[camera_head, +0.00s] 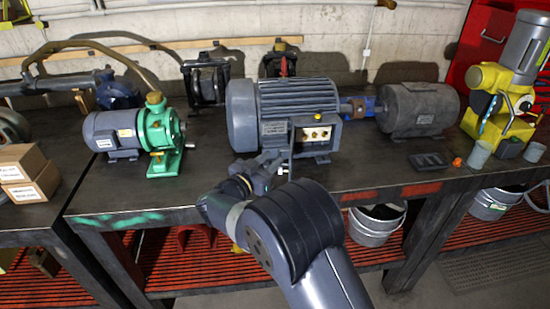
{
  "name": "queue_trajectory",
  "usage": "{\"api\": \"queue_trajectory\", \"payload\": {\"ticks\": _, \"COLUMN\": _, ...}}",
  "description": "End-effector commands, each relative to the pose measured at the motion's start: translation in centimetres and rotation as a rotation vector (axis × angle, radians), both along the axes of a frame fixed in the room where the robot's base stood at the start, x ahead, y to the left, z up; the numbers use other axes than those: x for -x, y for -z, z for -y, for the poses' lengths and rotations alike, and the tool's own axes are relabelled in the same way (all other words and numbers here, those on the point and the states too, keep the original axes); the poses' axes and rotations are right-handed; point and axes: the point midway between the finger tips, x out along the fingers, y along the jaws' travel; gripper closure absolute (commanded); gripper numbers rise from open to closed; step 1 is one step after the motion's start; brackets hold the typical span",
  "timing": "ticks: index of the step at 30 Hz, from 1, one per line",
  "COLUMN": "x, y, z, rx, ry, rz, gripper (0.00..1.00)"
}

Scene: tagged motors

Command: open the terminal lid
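The large grey finned motor (298,100) stands on the dark workbench in the middle of the view. Its terminal box (315,133) faces me, and several brass terminals show on a pale plate, so the box front is uncovered there. A thin upright grey edge (291,150) stands at the box's left side; it looks like the lid seen edge-on, swung outward, but I cannot be sure. My gripper (278,161) is just left of this edge, in front of the motor's lower body. Its fingers are small and partly hidden by my own wrist, so their opening and any contact are unclear.
A green pump with a grey motor (140,135) stands left. A dark grey motor (418,108) is coupled at the right. A small black tray (429,160), an orange piece (457,162) and grey cups (479,154) lie further right. Cardboard boxes (25,173) sit far left. The front bench strip is mostly clear.

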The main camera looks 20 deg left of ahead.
Motion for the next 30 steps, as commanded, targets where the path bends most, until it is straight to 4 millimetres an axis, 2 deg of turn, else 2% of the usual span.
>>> {"api": "queue_trajectory", "payload": {"ticks": 1, "x": 1.2, "y": 0.2, "z": -0.4, "rx": 0.000, "ry": -0.004, "rz": -0.001, "gripper": 0.70}}
{"api": "queue_trajectory", "payload": {"ticks": 6, "x": 4.5, "y": 0.2, "z": -1.0, "rx": 0.000, "ry": -0.003, "rz": -0.001, "gripper": 0.70}}
{"api": "queue_trajectory", "payload": {"ticks": 12, "x": 7.1, "y": 0.1, "z": -1.5, "rx": -0.001, "ry": 0.001, "rz": 0.000, "gripper": 0.70}}
{"api": "queue_trajectory", "payload": {"ticks": 24, "x": 7.7, "y": 0.0, "z": -1.6, "rx": 0.000, "ry": 0.003, "rz": 0.000, "gripper": 0.70}}
{"api": "queue_trajectory", "payload": {"ticks": 30, "x": 6.7, "y": -0.1, "z": -1.3, "rx": 0.000, "ry": 0.005, "rz": 0.000, "gripper": 0.70}}
